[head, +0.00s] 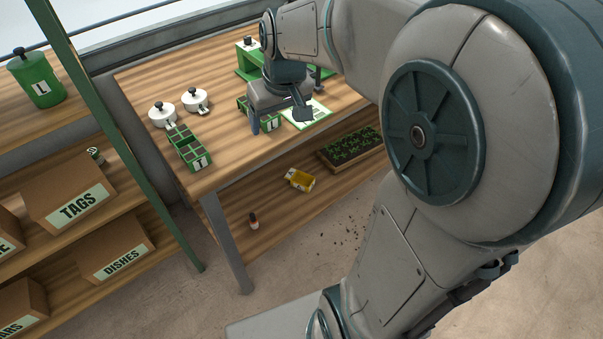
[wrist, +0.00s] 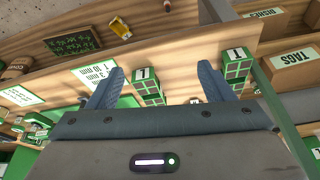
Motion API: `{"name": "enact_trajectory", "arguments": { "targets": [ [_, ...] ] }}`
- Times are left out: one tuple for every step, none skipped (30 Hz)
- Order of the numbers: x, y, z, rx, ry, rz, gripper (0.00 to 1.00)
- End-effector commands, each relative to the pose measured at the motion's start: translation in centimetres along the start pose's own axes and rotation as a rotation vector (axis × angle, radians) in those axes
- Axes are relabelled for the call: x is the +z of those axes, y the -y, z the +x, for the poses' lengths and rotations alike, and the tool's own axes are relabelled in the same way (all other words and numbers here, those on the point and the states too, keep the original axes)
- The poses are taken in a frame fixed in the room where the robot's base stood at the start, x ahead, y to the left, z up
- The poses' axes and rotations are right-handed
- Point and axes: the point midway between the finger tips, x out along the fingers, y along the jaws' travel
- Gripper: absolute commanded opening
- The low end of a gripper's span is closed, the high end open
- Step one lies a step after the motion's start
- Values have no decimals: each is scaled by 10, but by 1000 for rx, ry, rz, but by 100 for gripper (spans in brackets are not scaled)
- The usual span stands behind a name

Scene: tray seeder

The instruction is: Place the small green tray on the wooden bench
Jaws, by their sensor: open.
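Two small green trays with black-marked white labels are on the wooden bench (head: 222,153). One small green tray (head: 188,150) stands near the bench's front-left corner. It also shows at the right in the wrist view (wrist: 237,66). The other small green tray (head: 270,124) is at my gripper (head: 279,118), partly hidden by it in the head view. In the wrist view this tray (wrist: 148,87) shows between my gripper's spread fingers (wrist: 162,72), closer to the left one. My gripper is open and holds nothing. I cannot tell whether the fingers touch the tray.
Two white lidded pots (head: 163,114) (head: 195,99) stand behind the left tray. Bare bench top lies between the trays. A seedling tray (head: 350,146) sits on the shelf below.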

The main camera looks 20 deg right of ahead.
Motion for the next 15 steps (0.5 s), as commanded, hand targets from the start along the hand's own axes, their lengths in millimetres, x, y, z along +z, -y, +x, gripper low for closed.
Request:
{"name": "enact_trajectory", "arguments": {
  "targets": [
    [24,6,-7,7,6,19,74],
    [38,8,-9,11,13,34,74],
    [56,10,-11,17,20,52,74],
    [69,12,-12,21,25,66,74],
    [81,14,-13,25,30,77,74],
    [96,16,-14,31,36,92,74],
    [106,17,-14,34,40,104,74],
    [115,18,-14,37,44,113,74],
    [125,20,-13,40,48,125,74],
    [132,20,-13,43,51,131,74],
    [138,21,-12,45,54,137,74],
    [144,21,-12,47,57,144,74],
    [147,22,-12,48,58,147,74],
    [149,22,-11,49,59,150,74],
    [152,22,-11,50,61,153,74]
  ]
}}
